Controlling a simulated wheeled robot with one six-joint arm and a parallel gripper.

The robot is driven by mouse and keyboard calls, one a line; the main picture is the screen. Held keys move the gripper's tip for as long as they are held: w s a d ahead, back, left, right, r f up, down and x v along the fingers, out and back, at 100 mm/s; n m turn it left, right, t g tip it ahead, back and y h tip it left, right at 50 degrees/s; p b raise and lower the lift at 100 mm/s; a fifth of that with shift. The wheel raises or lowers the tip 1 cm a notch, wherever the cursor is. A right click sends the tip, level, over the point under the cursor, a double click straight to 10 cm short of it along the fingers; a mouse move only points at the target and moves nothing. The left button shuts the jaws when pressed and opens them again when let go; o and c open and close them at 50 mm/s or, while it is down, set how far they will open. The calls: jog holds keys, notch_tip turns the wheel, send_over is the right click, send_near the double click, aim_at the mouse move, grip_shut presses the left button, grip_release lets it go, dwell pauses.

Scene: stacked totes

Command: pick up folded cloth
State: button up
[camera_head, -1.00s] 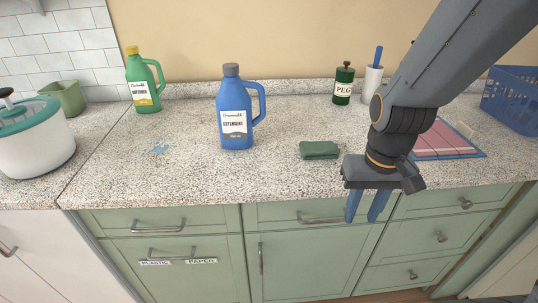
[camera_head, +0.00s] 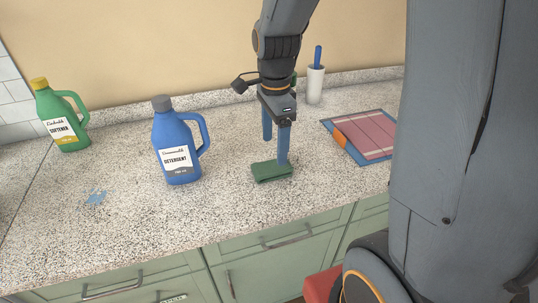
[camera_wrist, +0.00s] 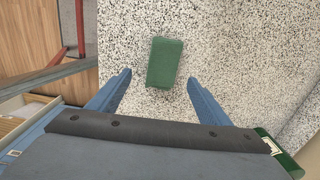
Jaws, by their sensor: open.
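The folded cloth (camera_head: 270,173) is a small dark green rectangle lying flat on the speckled countertop (camera_head: 225,215). It also shows in the wrist view (camera_wrist: 165,63), in the upper middle. My gripper (camera_head: 275,151) points down over the cloth, with its blue fingers apart and nothing between them. In the head view one fingertip overlaps the cloth's back edge; I cannot tell whether they touch.
A blue detergent bottle (camera_head: 178,150) stands left of the cloth, with a green softener bottle (camera_head: 62,120) further left. A pink and blue mat (camera_head: 370,138) with an orange item (camera_head: 340,138) lies right. A white holder (camera_head: 315,85) stands behind. Bare counter surrounds the cloth.

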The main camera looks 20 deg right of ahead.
aim_at(273, 163)
jog(key=shift+w, duration=0.25)
jog(key=shift+f+m, duration=0.3)
jog(key=shift+f, duration=0.05)
jog(key=shift+f+p, duration=1.25)
jog(key=shift+f, duration=2.2)
jog(key=shift+c, duration=0.2)
jog(key=c, duration=1.1)
